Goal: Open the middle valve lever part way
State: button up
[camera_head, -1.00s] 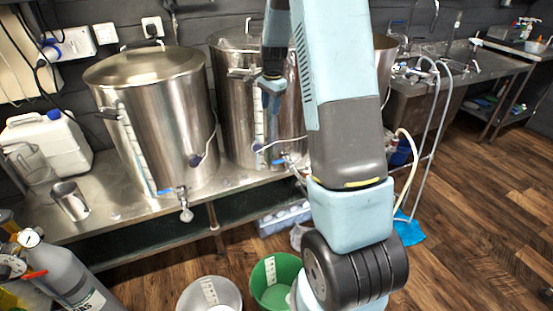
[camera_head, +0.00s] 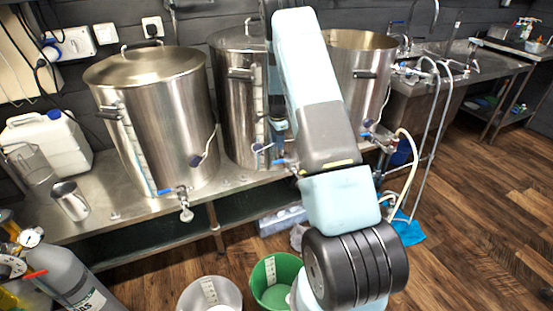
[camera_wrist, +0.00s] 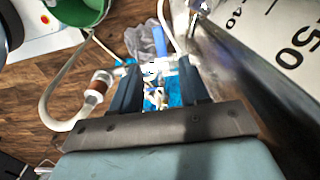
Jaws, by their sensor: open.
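The middle kettle (camera_head: 240,105) is a steel pot on the metal bench, partly hidden by my arm. Its valve has a blue lever (camera_head: 280,161), seen low on its front in the head view. My gripper (camera_head: 279,140) is just above this valve, pointing down. In the wrist view my gripper (camera_wrist: 157,82) is open, with dark fingers apart. A blue lever (camera_wrist: 149,45) and pale valve fittings show beyond and between the fingertips. I cannot tell whether either finger touches the lever.
The left kettle (camera_head: 155,115) has its own blue-levered tap (camera_head: 184,200). The right kettle (camera_head: 358,85) stands behind my arm. A green bucket (camera_head: 275,277) and a pale bucket (camera_head: 208,296) are on the floor. A white hose (camera_wrist: 50,95) lies left in the wrist view, and the kettle wall is close at right.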

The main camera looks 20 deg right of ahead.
aim_at(277, 161)
notch_tip(277, 161, down, 10)
jog(key=shift+r, duration=0.2)
dwell(0.3)
grip_shut()
dwell(0.4)
jog(key=shift+a, duration=0.2)
